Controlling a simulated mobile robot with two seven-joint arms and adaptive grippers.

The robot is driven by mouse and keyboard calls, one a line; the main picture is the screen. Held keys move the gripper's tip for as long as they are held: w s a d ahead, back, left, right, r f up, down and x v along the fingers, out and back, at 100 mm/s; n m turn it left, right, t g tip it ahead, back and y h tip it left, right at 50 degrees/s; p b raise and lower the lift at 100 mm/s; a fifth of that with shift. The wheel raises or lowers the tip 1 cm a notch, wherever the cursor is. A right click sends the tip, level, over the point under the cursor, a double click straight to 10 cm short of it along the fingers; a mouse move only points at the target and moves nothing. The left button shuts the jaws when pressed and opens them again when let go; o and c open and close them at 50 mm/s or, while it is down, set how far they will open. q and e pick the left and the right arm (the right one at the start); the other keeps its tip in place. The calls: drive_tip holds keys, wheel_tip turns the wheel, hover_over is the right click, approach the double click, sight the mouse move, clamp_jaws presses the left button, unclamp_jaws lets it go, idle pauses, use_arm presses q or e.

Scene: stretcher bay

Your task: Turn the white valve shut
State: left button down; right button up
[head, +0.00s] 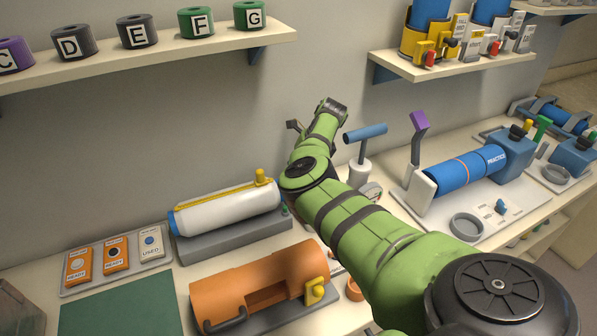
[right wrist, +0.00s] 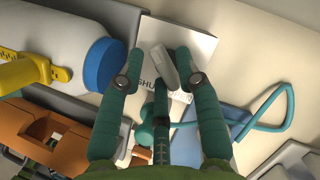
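In the right wrist view, the white valve's lever (right wrist: 165,64) stands over a pale plate (right wrist: 203,45) with dark lettering, of which "SHU" is readable. My right gripper (right wrist: 160,62) is open, with its green fingers spread on either side of the lever. The lever lies nearer the right finger; I cannot tell whether they touch. The lever's lower end is partly hidden by the gripper. In the head view my green right arm crosses the middle and hides the valve; its fingers cannot be made out there. My left gripper is not in view.
A white cylinder (head: 232,211) with a yellow lever lies left of my right arm. An orange holder (head: 226,285) stands in front of it. A blue T-handle (head: 366,132) and a blue practice cylinder (head: 463,172) stand to the right. Shelves (head: 200,48) hang above.

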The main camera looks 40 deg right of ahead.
drive_tip(key=v, duration=1.2)
